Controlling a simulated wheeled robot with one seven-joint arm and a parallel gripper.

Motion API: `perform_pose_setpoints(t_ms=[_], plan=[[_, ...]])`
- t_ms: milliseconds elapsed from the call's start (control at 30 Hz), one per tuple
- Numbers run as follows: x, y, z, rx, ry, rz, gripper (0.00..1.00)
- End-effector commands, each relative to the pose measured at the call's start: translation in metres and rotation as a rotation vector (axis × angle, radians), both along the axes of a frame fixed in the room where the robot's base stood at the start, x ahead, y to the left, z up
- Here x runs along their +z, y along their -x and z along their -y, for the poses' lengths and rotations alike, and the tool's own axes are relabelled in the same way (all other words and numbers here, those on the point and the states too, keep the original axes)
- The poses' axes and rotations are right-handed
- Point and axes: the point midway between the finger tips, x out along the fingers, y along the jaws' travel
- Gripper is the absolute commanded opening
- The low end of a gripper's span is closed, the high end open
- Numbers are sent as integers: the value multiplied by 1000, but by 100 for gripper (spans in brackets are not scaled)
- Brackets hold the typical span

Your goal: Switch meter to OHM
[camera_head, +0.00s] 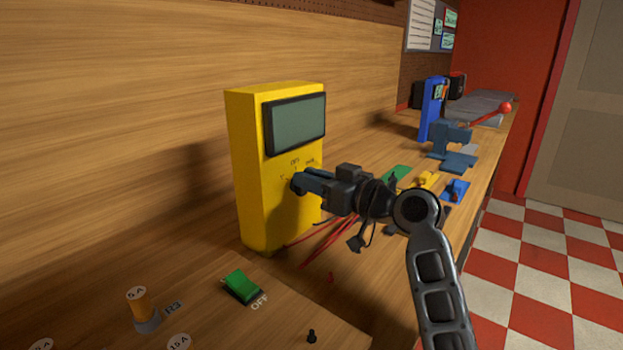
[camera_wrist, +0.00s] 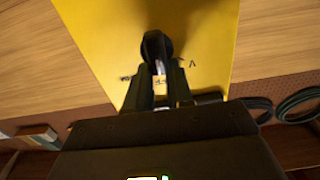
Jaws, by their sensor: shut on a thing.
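The yellow meter (camera_head: 245,170) stands upright on the wooden bench, with a dark blank screen (camera_head: 296,124) on its upper front. Its dial knob (camera_head: 297,184) is on the front below the screen, with small markings around it. My gripper (camera_head: 305,182) reaches in from the right and is shut on the dial knob. In the wrist view the fingers (camera_wrist: 160,88) close around the black knob (camera_wrist: 155,45) against the yellow face (camera_wrist: 205,40).
Red leads (camera_head: 322,242) lie at the meter's foot. A green switch (camera_head: 241,286) marked OFF and an orange fuse post (camera_head: 140,305) are in front. A blue vise (camera_head: 450,140) and a blue device (camera_head: 432,108) stand farther back. The wooden wall is close behind the meter.

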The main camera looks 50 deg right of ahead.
Motion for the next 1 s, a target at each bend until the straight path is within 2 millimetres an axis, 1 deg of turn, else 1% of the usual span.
perform_pose_setpoints(t_ms=[267,800,1000], plan=[[1,0,3,1,-144,-7,0],[-2,0,12,-1,-635,-22,0],[-5,0,14,-1,-781,-27,0]])
